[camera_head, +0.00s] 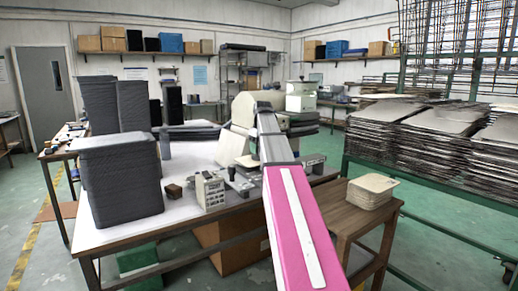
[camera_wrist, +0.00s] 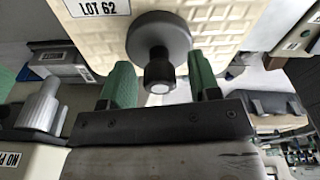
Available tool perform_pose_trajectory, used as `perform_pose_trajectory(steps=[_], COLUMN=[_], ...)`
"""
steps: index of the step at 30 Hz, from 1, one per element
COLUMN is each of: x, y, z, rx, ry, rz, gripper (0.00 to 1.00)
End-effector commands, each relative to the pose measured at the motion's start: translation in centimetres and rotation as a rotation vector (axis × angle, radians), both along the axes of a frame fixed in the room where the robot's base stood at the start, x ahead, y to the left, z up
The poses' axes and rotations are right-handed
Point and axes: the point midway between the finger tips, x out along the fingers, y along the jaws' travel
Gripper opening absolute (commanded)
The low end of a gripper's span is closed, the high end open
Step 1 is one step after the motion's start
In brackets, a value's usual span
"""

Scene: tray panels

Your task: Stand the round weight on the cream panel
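In the wrist view, the round weight (camera_wrist: 148,31) is a grey disc with a dark knob pointing toward my gripper. Its disc shows against the waffle-textured cream panel (camera_wrist: 220,18), near the panel's lower edge in the picture. I cannot tell for sure whether the disc touches the panel. The panel carries a "LOT 62" label. My gripper (camera_wrist: 162,84) has green fingers, one on each side of the knob, with a visible gap on both sides. It is open and holds nothing. In the head view my pink arm hides my gripper, and I cannot make out the weight.
In the head view, grey tray stacks (camera_head: 120,180) stand on the left of the white-topped table (camera_head: 185,160). A small labelled device (camera_head: 209,190) sits near its front edge. Cream trays (camera_head: 371,190) lie on a wooden stool (camera_head: 345,222) at right. A loaded rack (camera_head: 440,190) stands beyond.

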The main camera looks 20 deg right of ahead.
Motion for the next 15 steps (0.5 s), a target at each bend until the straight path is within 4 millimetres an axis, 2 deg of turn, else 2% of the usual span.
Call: perform_pose_trajectory(steps=[8,11,15], x=[0.0,-0.1,-0.3], y=[0.0,-0.1,-0.2], z=[0.6,1.6,4.2], rx=[0.0,0.0,0.0], ry=[0.0,0.0,-0.001], rz=[0.0,0.0,0.0], gripper=[0.56,0.56,0.56])
